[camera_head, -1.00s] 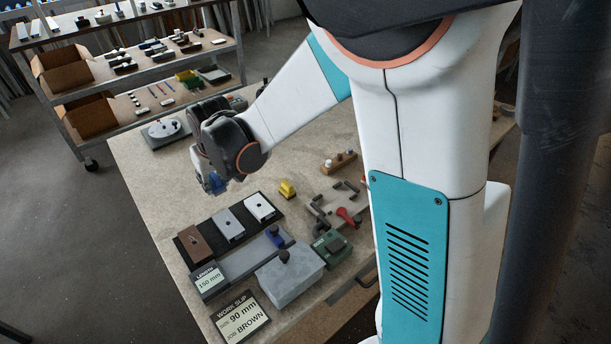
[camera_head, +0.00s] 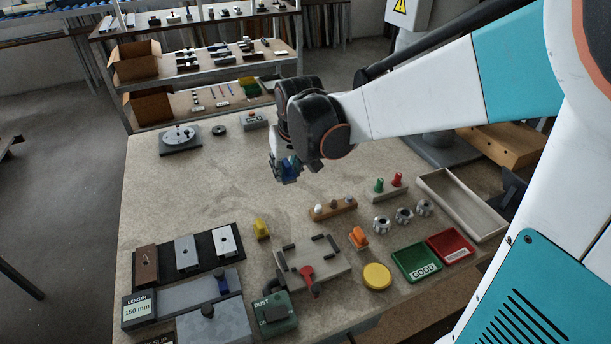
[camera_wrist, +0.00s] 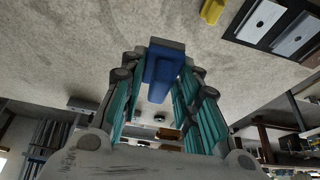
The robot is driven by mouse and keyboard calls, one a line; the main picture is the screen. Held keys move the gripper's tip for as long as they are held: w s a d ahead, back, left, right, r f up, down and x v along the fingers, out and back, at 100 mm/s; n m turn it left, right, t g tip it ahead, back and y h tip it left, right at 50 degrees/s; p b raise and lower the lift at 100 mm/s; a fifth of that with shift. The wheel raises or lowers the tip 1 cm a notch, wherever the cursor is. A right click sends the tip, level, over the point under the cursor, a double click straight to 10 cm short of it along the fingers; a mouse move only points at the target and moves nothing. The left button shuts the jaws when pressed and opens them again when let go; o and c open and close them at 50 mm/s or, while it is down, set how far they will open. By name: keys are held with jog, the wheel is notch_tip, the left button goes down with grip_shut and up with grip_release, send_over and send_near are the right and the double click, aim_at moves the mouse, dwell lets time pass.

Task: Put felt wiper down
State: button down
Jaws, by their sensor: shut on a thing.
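My gripper (camera_head: 286,172) is shut on a blue-handled piece with a grey base, which I take for the felt wiper (camera_wrist: 165,72). In the wrist view the blue part lies between both fingers, with the grey strip at its far end. In the head view the felt wiper (camera_head: 290,165) is a small blue patch, mostly hidden by the gripper. It is held above the bare middle-back part of the workbench (camera_head: 190,190), apart from the surface as far as I can tell.
A yellow piece (camera_head: 261,229), a fixture plate with a red handle (camera_head: 311,275) and a wooden peg block (camera_head: 333,209) stand in front. A dark mat with profiles (camera_head: 229,254) is front left. A round device (camera_head: 180,138) is at the back left. Bare bench lies between.

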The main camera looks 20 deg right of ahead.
aim_at(287, 221)
notch_tip(287, 221, down, 18)
jog(key=b, duration=0.6)
jog(key=shift+a+f, duration=0.1)
jog(key=shift+f, duration=0.15)
jog(key=shift+f, duration=0.1)
jog(key=shift+f+b, duration=0.15)
jog(key=shift+b, duration=0.2)
jog(key=c, duration=1.2)
grip_release()
